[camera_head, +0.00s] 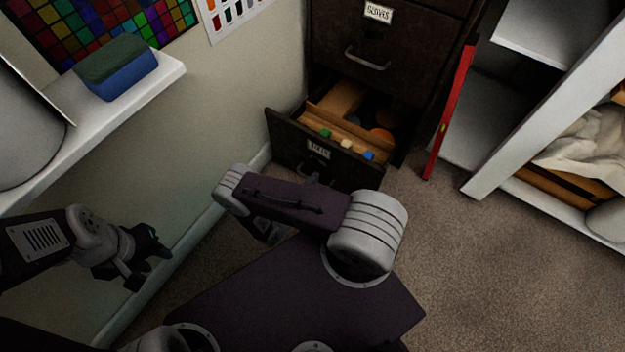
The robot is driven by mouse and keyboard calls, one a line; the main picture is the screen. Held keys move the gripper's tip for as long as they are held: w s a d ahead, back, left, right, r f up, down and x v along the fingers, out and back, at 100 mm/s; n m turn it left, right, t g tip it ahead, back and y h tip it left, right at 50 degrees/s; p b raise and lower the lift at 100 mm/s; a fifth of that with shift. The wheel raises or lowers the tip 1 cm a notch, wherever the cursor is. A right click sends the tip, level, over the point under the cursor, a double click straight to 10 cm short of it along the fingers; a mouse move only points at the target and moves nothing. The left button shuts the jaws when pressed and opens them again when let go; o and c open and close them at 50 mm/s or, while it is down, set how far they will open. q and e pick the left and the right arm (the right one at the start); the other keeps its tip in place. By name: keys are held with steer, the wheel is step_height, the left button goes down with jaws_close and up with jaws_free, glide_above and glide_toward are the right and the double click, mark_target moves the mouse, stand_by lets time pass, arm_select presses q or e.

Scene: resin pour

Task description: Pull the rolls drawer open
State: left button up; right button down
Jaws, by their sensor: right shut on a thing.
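The rolls drawer (290,149) is the low drawer of the dark cabinet. It stands pulled out, with its inside showing and a label on its front. Its handle (325,173) is partly covered by my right arm. My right gripper (311,181) is at this handle, mostly hidden behind my own arm link, and is shut on it. My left gripper (149,260) is open and empty at the lower left, near the wall and well apart from the drawer.
Wooden pieces and small coloured blocks show in the drawer. A closed drawer (375,42) labelled gloves is above. A red level (449,112) leans beside the cabinet, near a white shelf unit (545,108). A wall shelf (150,80) holds a blue-green sponge (117,68). Carpet at right is clear.

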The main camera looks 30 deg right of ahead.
arm_select(q)
steer(key=shift+a, duration=0.15)
arm_select(e)
steer(key=shift+a, duration=0.1)
steer(key=c, duration=1.5)
jaws_free()
